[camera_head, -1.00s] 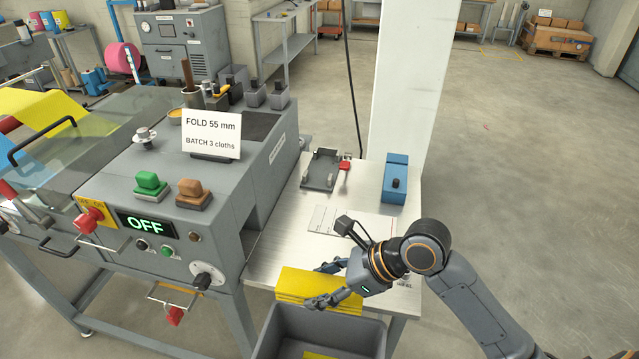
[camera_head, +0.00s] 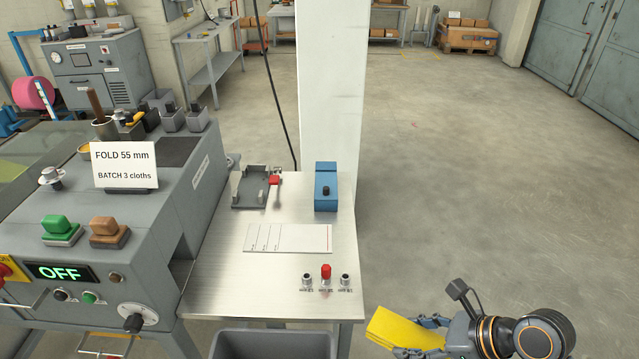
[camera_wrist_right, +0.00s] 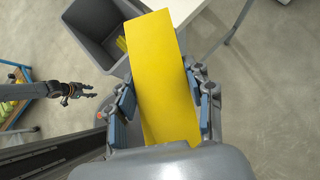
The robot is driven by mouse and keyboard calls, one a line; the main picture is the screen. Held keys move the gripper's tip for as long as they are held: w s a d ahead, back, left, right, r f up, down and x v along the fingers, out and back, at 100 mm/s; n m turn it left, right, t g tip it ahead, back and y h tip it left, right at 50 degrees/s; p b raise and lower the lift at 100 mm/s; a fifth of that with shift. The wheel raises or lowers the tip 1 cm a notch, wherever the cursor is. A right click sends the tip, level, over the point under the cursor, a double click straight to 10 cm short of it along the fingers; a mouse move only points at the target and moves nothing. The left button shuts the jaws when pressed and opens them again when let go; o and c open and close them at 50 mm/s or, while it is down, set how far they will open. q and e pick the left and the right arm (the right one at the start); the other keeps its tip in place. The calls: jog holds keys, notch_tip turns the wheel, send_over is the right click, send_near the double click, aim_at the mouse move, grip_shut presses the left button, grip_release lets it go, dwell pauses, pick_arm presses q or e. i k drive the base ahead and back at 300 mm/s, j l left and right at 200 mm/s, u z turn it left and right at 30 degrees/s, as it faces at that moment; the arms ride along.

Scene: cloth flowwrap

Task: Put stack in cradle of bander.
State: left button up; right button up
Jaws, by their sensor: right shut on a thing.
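My right gripper (camera_head: 422,337) is shut on the yellow stack (camera_head: 393,327) at the lower right of the head view, off the table's right side. In the right wrist view the flat yellow stack (camera_wrist_right: 165,60) lies lengthwise between the blue-padded fingers (camera_wrist_right: 165,100). A grey cradle-like fixture (camera_head: 250,187) with a red handle (camera_head: 274,181) stands at the table's far left, apparently the bander's cradle, and looks empty. My left gripper (camera_wrist_right: 82,91) shows small at the left of the right wrist view, fingers spread and empty; it is outside the head view.
The steel table (camera_head: 215,275) has a white marked card (camera_head: 290,238), a blue box (camera_head: 326,187) and a red-topped fitting (camera_head: 326,273) between two small dark ones. A grey bin (camera_head: 275,344) stands at the front, with yellow pieces inside. A white pillar rises behind.

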aim_at(253, 188)
jog(key=l+z, duration=0.25)
jog(key=l, duration=0.15)
jog(key=i+l+z, duration=0.1)
jog(key=l+z, duration=0.15)
jog(key=i+l+z, duration=0.25)
jog(key=l, duration=0.2)
jog(key=l+z, duration=0.25)
jog(key=i+l+u, duration=0.2)
jog(key=i, duration=0.35)
jog(key=i+l+u, duration=0.25)
jog(key=i, duration=0.25)
jog(key=i+l+u, duration=0.2)
jog(key=i+l, duration=0.15)
jog(key=i, duration=0.15)
jog(key=i+u, duration=0.4)
jog(key=i+l+u, duration=0.2)
jog(key=i+u, duration=0.2)
jog(key=i, duration=0.2)
jog(key=i+l+u, duration=0.4)
jog(key=i+u, duration=0.15)
jog(key=u, duration=0.25)
jog(key=i+u, duration=0.15)
jog(key=u, duration=0.3)
jog(key=i+l+u, duration=0.15)
jog(key=u, duration=0.25)
jog(key=i+l+u, duration=0.1)
jog(key=u, duration=0.3)
jog(key=i+l+u, duration=0.1)
jog(key=l+u, duration=0.2)
jog(key=u, duration=0.15)
